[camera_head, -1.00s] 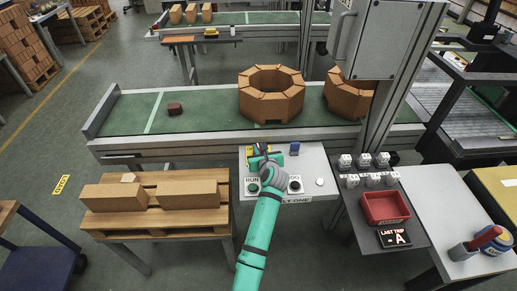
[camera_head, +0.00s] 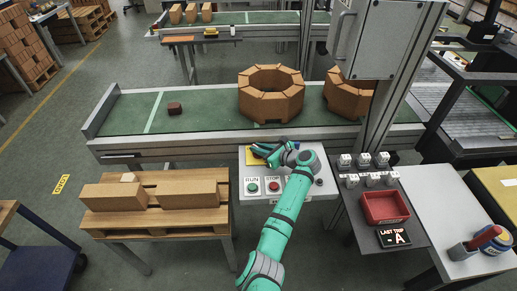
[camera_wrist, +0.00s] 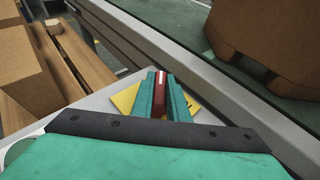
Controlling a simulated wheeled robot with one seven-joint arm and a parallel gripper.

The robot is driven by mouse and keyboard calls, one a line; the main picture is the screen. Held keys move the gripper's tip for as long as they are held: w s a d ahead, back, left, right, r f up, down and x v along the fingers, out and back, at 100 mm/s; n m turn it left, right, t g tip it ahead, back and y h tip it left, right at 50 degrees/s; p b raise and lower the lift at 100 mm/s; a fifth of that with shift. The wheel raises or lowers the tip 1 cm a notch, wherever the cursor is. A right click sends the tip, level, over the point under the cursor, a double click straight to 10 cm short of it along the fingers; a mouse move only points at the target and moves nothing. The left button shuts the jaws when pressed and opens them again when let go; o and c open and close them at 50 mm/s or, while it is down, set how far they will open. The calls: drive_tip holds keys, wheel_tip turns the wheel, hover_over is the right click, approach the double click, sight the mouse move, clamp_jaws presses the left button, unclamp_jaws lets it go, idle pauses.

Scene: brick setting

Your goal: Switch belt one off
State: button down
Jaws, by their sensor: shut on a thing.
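The belt one panel (camera_head: 250,193) is a pale sloped board in front of the near conveyor. It bears a green RUN button (camera_head: 253,187), a red STOP button (camera_head: 273,187) and a yellow plate (camera_wrist: 124,98) at its far left. My gripper (camera_head: 257,149) reaches over the panel from the right, fingers pointing left. In the wrist view, my gripper (camera_wrist: 162,82) is shut on a red handle (camera_wrist: 161,90) with a pale stripe, above the yellow plate. The fingers hide much of the handle and plate. The belt label is covered by my arm.
The near conveyor (camera_head: 205,117) carries a small dark brick (camera_head: 175,108) and brick rings (camera_head: 271,95). A wooden pallet table (camera_head: 160,221) with long blocks stands left. A red tray (camera_head: 385,207) and a "LAST TRIP A" display (camera_head: 394,237) lie right.

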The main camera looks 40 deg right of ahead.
drive_tip(key=shift+s+d, duration=0.1)
drive_tip(key=shift+s, duration=0.05)
idle(0.4)
drive_tip(key=c, duration=1.7)
unclamp_jaws()
drive_tip(key=v, duration=1)
drive_tip(key=shift+s+d+r, duration=0.2)
drive_tip(key=shift+s+d, duration=0.05)
drive_tip(key=shift+s, duration=0.05)
drive_tip(key=shift+w, duration=0.1)
